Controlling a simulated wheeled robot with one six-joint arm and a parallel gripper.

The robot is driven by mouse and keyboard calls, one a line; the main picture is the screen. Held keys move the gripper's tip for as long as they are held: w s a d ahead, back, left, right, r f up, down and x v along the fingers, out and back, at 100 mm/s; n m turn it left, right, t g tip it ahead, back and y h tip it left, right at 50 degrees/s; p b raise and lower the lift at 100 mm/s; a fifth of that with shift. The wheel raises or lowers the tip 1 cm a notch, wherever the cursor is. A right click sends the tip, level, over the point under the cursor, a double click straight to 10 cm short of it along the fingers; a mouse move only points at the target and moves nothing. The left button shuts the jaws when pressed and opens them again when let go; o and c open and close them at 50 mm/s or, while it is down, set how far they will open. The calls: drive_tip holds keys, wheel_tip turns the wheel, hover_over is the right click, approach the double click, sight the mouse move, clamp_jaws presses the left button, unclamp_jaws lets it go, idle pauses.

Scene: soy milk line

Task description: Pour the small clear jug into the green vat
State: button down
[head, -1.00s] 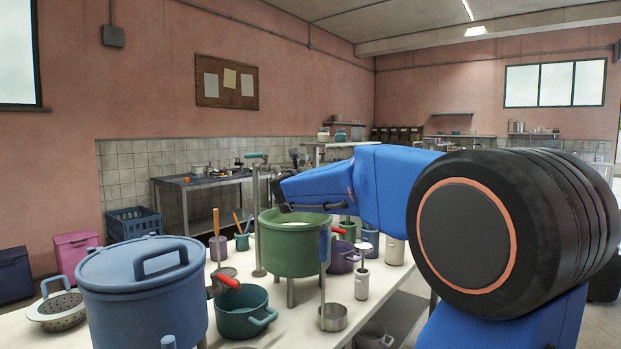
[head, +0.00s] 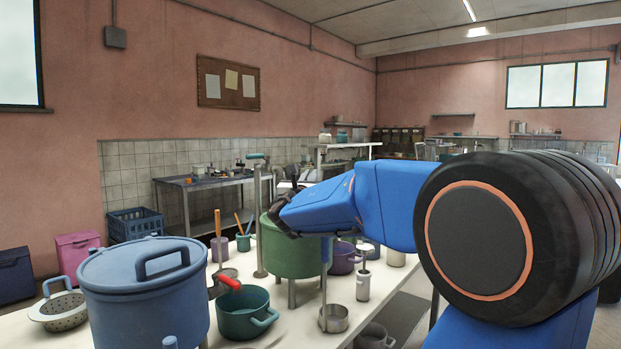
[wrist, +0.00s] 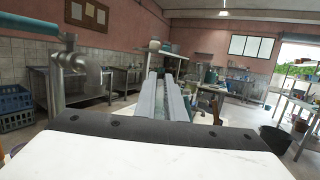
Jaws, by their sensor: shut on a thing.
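The green vat (head: 292,259) stands on legs on the white table in the middle of the head view. My gripper (head: 281,216) is at its rim on the upper left, and my blue arm covers much of the opening. In the wrist view the two long grey fingers (wrist: 164,97) are close together, shut on the small clear jug. The jug itself is hard to make out there, and in the head view it is hidden. The inside of the vat cannot be seen.
A large blue lidded pot (head: 143,296) stands at the front left. A teal pot (head: 243,316), a metal ladle (head: 333,318) and a purple pot (head: 342,258) stand around the vat. A metal post with a teal handle (head: 258,215) rises just left of it.

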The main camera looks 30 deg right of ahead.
drive_tip(key=shift+s+a, duration=0.15)
drive_tip(key=shift+s, duration=0.05)
idle(0.5)
idle(1.1)
drive_tip(key=shift+w+d+r+g, duration=0.1)
drive_tip(key=shift+w+d+g, duration=0.2)
drive_tip(key=shift+w+d, duration=0.1)
drive_tip(key=shift+w+d+f+g+y, duration=0.2)
drive_tip(key=shift+w+d+g+y, duration=0.5)
drive_tip(key=shift+w+g+y, duration=0.15)
drive_tip(key=shift+w+d+f+g+y, duration=0.15)
drive_tip(key=shift+w+d+g+y, duration=0.5)
drive_tip(key=shift+w+g+y, duration=0.15)
drive_tip(key=shift+d+g, duration=0.1)
drive_tip(key=shift+g, duration=0.15)
drive_tip(key=w+d+f+g+y, duration=0.3)
drive_tip(key=f+g+y, duration=0.3)
drive_tip(key=g+y, duration=0.4)
drive_tip(key=shift+w+g, duration=0.2)
drive_tip(key=shift+g, duration=0.4)
